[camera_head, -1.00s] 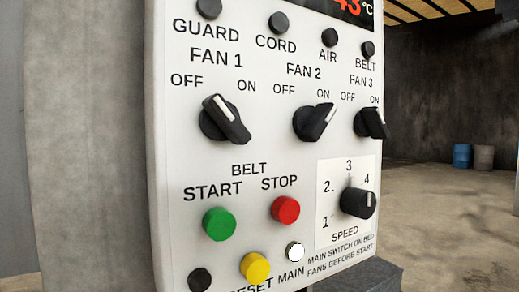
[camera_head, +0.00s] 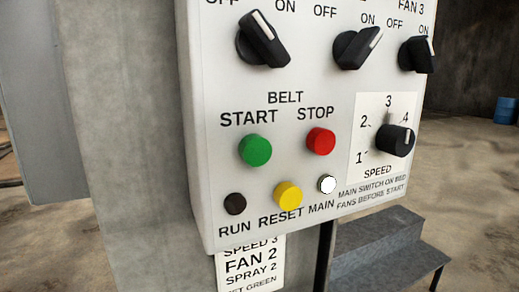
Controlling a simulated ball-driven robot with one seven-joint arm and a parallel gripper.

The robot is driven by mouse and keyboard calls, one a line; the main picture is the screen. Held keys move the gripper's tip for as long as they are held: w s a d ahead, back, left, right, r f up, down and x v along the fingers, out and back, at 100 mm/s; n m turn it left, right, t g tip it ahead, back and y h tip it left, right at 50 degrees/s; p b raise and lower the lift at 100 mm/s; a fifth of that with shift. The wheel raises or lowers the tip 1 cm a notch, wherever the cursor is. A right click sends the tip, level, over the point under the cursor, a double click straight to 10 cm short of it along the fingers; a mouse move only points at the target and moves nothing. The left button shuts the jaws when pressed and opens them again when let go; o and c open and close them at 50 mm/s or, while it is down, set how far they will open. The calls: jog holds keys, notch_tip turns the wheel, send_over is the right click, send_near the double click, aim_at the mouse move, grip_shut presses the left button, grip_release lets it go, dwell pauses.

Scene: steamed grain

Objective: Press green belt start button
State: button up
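The green START button (camera_head: 255,150) sits on the white control panel (camera_head: 225,180), under the words BELT and START. It stands out from the panel face. The red STOP button (camera_head: 321,141) is to its right. The yellow RESET button (camera_head: 288,194) is below and between them. The dark RUN lamp (camera_head: 235,204) is unlit at lower left. The white MAIN lamp (camera_head: 327,184) looks bright. My gripper is not in view.
A partly hidden note (camera_head: 251,262) hangs below. Grey steps (camera_head: 385,245) stand at lower right. A concrete pillar (camera_head: 125,130) is at left.

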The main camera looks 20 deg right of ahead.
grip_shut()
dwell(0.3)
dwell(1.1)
